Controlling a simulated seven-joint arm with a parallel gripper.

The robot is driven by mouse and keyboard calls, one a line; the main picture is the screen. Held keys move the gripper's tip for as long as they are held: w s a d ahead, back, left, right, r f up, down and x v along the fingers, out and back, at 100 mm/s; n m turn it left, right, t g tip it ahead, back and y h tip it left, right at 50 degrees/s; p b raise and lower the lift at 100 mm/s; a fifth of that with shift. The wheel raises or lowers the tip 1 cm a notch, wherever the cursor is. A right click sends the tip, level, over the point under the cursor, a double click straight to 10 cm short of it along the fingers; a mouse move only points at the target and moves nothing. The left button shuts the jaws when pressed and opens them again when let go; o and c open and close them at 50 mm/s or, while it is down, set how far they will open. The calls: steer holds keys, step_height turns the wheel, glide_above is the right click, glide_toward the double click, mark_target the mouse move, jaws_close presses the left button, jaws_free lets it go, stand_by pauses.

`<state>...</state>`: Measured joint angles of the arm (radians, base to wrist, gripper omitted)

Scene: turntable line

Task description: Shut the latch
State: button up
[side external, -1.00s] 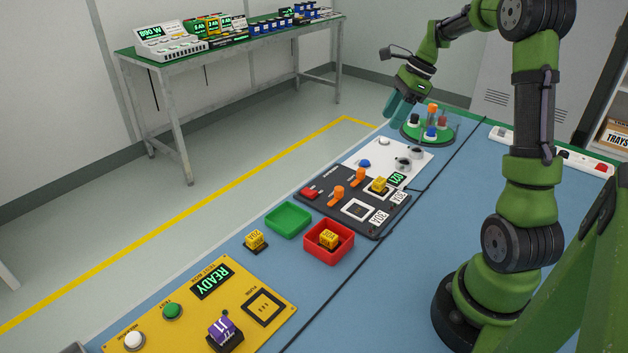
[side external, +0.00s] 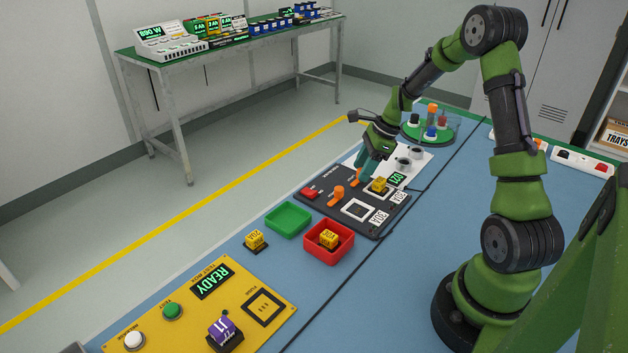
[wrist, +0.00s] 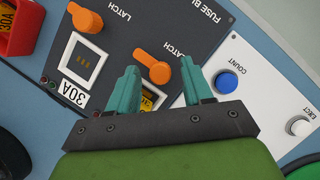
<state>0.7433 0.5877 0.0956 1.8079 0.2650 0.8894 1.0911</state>
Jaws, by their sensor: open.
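A dark fuse panel (wrist: 150,30) carries two orange latches. One latch (wrist: 153,64) shows in the wrist view just beyond and between my fingertips, its handle pointing up and left. In the side view this latch (side external: 356,179) is just below my gripper (side external: 365,166). The other latch (wrist: 85,19) is farther off at the upper left, beside an empty white-framed socket (wrist: 84,63). My gripper (wrist: 160,68) is open with nothing held. A yellow fuse (side external: 379,185) sits in the socket by the nearer latch; my left finger partly hides it in the wrist view. Contact with the latch cannot be told.
A white panel with a blue button (wrist: 226,82) and an eject button (wrist: 300,126) adjoins the fuse panel. A turntable (side external: 442,135) stands behind. A green bin (side external: 288,220) and a red bin (side external: 333,257) holding a yellow fuse stand nearer the front.

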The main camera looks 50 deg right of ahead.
jaws_close()
stand_by(0.3)
steer(key=n, duration=0.2)
steer(key=n+g, duration=0.1)
steer(key=n, duration=0.1)
steer(key=shift+w+d+n+g+y, duration=0.1)
steer(key=shift+w+n+g+y, duration=0.05)
steer(key=shift+n+g+y, duration=0.2)
steer(key=n, duration=0.2)
steer(key=n+g, duration=0.1)
steer(key=n, duration=0.1)
steer(key=shift+w+g+y, duration=0.15)
steer(key=shift+g+y, duration=0.1)
steer(key=n+g, duration=0.1)
steer(key=n, duration=0.4)
steer(key=shift+w+g, duration=0.1)
steer(key=shift+g, duration=0.3)
steer(key=shift+n+g+h, duration=0.6)
steer(key=shift+n+g, duration=0.1)
steer(key=shift+n, duration=1.45)
